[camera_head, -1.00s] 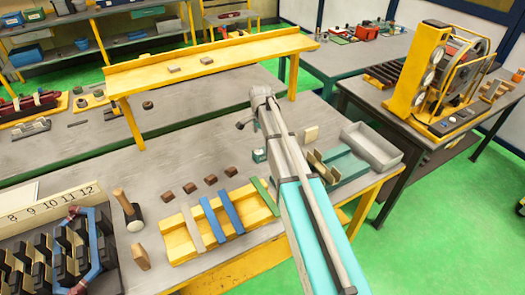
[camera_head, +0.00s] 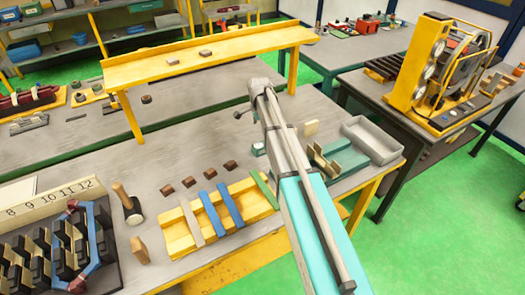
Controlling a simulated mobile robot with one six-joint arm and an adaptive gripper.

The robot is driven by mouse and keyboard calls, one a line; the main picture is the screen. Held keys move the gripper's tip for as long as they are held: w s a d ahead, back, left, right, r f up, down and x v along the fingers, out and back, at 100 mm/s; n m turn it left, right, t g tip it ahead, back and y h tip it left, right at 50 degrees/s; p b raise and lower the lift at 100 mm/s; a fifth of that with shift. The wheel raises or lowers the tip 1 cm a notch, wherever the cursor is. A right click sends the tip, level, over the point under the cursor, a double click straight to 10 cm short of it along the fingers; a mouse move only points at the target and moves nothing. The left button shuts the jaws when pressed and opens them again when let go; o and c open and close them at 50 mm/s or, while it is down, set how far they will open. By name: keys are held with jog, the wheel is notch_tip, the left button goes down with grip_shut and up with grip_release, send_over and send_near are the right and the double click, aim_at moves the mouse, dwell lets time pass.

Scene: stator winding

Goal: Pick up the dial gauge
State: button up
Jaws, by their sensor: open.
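No dial gauge can be made out for certain. A small teal block with a pale face (camera_head: 258,149) lies on the grey workbench (camera_head: 185,146), just left of my arm. It is too small to identify. My arm reaches up from the bottom right over the bench. Its far end is a grey joint, with a small dark part sticking out to the left. My gripper's fingers cannot be made out, and the arm hides part of the bench.
A yellow fixture with coloured strips (camera_head: 180,232), a mallet (camera_head: 131,207) and several brown blocks (camera_head: 209,173) lie left of my arm. A grey tray (camera_head: 376,140) and a green holder (camera_head: 340,160) stand to the right. A yellow raised shelf (camera_head: 205,58) spans the back.

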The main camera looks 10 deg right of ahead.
aim_at(260, 144)
jog(key=shift+f+b, duration=3.15)
jog(key=shift+f, duration=0.35)
jog(key=shift+d+f+b, duration=0.15)
jog(key=shift+f+b, duration=2.45)
jog(key=c, duration=1.2)
